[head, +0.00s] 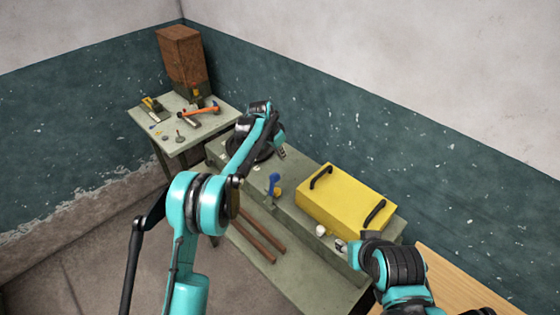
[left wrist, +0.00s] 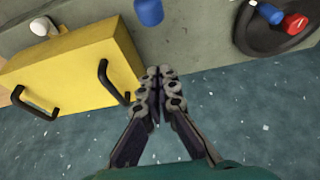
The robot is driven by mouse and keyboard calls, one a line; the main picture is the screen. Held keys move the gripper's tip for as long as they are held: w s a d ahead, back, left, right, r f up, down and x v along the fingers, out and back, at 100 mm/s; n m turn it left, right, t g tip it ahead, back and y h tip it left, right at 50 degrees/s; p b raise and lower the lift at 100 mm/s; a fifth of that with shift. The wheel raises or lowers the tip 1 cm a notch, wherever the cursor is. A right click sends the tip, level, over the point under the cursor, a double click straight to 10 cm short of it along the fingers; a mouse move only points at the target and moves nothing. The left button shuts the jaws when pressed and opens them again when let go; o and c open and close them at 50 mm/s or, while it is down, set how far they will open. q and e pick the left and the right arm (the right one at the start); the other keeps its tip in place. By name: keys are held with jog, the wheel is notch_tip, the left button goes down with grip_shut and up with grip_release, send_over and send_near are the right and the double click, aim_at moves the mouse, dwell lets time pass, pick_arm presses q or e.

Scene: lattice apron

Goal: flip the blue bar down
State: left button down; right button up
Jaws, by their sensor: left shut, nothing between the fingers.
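The blue bar (head: 274,182) stands upright on the green bench, left of the yellow case. Its blue end also shows at the top edge of the left wrist view (left wrist: 149,11); the rest of it is cut off there. My left gripper (head: 281,153) is shut and empty, behind the bar and apart from it. In the left wrist view its fingertips (left wrist: 158,76) meet below the blue end, with a gap between. My right gripper (head: 342,245) is by the bench's front right, near a white knob; its fingers are too small to read.
The yellow case (head: 340,198) with black handles lies right of the bar. A black round dish (left wrist: 270,42) holds a blue and a red item. A white knob (head: 320,230) is at the case's front. A side table (head: 220,112) carries a hammer and other tools.

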pick_arm(q)
notch_tip(320, 180, down, 8)
jog(key=shift+s+a, duration=0.3)
dwell(0.3)
jog(key=shift+s+a+f, duration=0.1)
